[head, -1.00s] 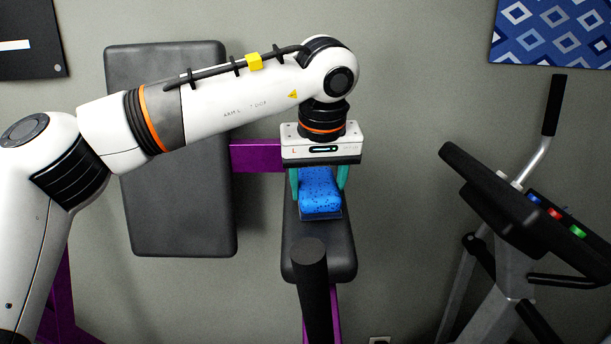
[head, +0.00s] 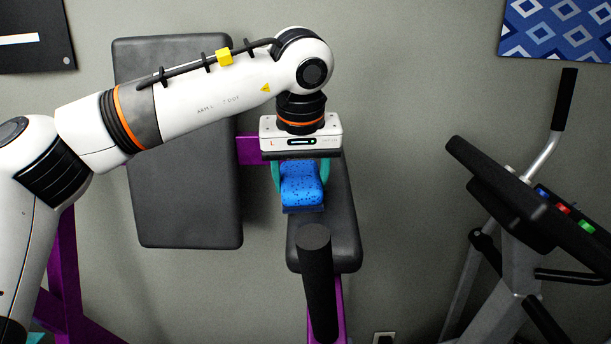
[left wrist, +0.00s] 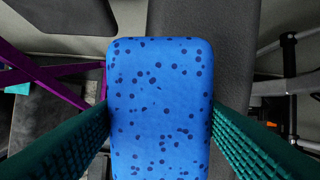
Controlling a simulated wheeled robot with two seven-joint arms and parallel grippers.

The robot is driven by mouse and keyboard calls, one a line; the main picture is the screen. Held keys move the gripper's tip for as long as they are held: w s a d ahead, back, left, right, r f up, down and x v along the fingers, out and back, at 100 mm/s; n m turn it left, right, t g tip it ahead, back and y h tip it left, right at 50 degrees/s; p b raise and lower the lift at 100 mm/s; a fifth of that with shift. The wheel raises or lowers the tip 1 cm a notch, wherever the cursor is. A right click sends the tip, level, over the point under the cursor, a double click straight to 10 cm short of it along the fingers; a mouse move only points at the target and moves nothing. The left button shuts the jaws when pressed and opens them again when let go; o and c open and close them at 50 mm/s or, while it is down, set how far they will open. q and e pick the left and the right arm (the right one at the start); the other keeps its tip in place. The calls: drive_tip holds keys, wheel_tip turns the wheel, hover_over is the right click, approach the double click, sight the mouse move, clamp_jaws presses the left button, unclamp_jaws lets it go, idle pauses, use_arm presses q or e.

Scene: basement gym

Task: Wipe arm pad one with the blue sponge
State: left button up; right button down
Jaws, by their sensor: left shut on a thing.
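My left gripper (head: 300,172) is shut on the blue sponge (head: 302,183), which has dark spots and a darker underside. In the left wrist view the sponge (left wrist: 160,110) sits between the two green ridged fingers. The black arm pad (head: 342,215) runs below the sponge and to its right; the sponge overhangs the pad's left edge. In the left wrist view the pad (left wrist: 215,50) shows behind the sponge and to its right. I cannot tell whether the sponge touches the pad. No label shows whether this pad is pad one. My right gripper is not in view.
A large black backrest pad (head: 180,190) stands left, joined by a purple frame (head: 249,149). A black upright handle (head: 317,280) rises just in front of the arm pad. An exercise machine (head: 515,200) with coloured buttons stands right. The wall gap between is free.

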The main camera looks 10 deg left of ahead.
use_arm(q)
drive_tip(key=shift+s+a+r+p, duration=0.1)
drive_tip(key=shift+s+r+p, duration=0.05)
drive_tip(key=shift+r+p, duration=1.05)
drive_tip(key=shift+s+a+r+p, duration=0.1)
drive_tip(key=shift+s+r+p, duration=0.05)
drive_tip(key=shift+r+p, duration=1)
drive_tip(key=shift+s+d+r, duration=0.15)
drive_tip(key=shift+r, duration=0.4)
drive_tip(key=shift+f, duration=0.1)
drive_tip(key=shift+w+p+v, duration=0.15)
drive_tip(key=shift+p+v, duration=0.4)
drive_tip(key=shift+v, duration=0.2)
drive_tip(key=shift+w+p+v, duration=0.1)
drive_tip(key=shift+p+v, duration=0.45)
drive_tip(key=shift+v, duration=0.25)
